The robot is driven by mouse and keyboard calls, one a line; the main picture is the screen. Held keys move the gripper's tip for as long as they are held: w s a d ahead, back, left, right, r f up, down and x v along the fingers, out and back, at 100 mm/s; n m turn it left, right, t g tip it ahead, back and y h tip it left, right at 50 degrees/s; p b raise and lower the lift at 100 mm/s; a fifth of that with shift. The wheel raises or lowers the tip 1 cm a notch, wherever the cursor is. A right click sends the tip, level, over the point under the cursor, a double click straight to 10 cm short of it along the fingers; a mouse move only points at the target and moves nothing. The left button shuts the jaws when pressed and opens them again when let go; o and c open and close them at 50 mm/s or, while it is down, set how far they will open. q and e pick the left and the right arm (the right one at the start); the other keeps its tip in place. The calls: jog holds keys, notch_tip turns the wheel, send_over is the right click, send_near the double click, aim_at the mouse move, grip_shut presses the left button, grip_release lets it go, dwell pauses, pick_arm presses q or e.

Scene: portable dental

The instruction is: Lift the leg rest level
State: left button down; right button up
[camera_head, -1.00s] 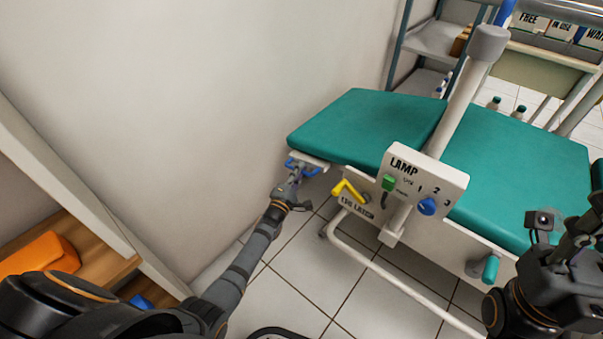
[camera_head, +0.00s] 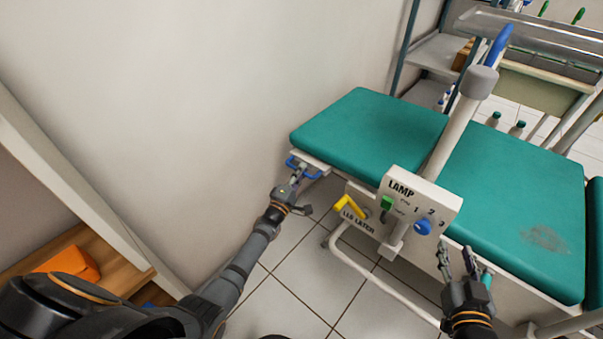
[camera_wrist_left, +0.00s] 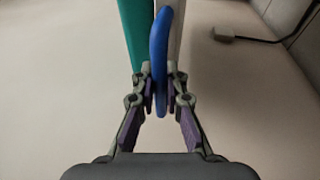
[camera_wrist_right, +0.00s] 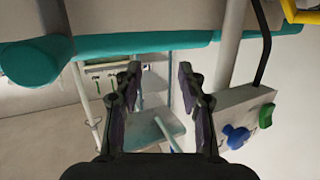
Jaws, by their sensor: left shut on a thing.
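The leg rest (camera_head: 370,128) is the teal pad at the far end of the chair, by the wall. It looks close to level with the seat pad (camera_head: 515,195); a small tilt is hard to judge. Its blue handle (camera_head: 309,171) is at the near left corner. My left gripper (camera_head: 296,178) is shut on this handle; in the left wrist view the fingers (camera_wrist_left: 160,92) pinch the blue bar (camera_wrist_left: 160,45). My right gripper (camera_head: 457,256) is open and empty beside the seat.
The lamp panel (camera_head: 418,205) with a blue knob (camera_head: 423,227) and a green switch (camera_head: 387,203) stands between my arms. The wall (camera_head: 200,110) is close on the left. Shelves stand behind.

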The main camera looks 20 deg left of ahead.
pick_arm(q)
notch_tip(320, 180, up, 2)
jog(key=shift+m+p, duration=0.4)
jog(key=shift+p, duration=0.25)
jog(key=shift+w, duration=0.1)
pick_arm(e)
jog(key=s+f+g, duration=0.6)
jog(key=s+f, duration=0.2)
jog(key=f, duration=0.5)
jog(key=shift+s+a+g, duration=0.15)
jog(key=shift+a+g, duration=0.15)
jog(key=shift+a, duration=0.1)
pick_arm(q)
jog(key=shift+r, duration=0.1)
jog(key=c, duration=1.5)
grip_release()
jog(key=shift+r, duration=0.1)
jog(key=shift+o, duration=0.7)
jog(key=shift+f, duration=0.2)
pick_arm(e)
jog(key=shift+r, duration=0.1)
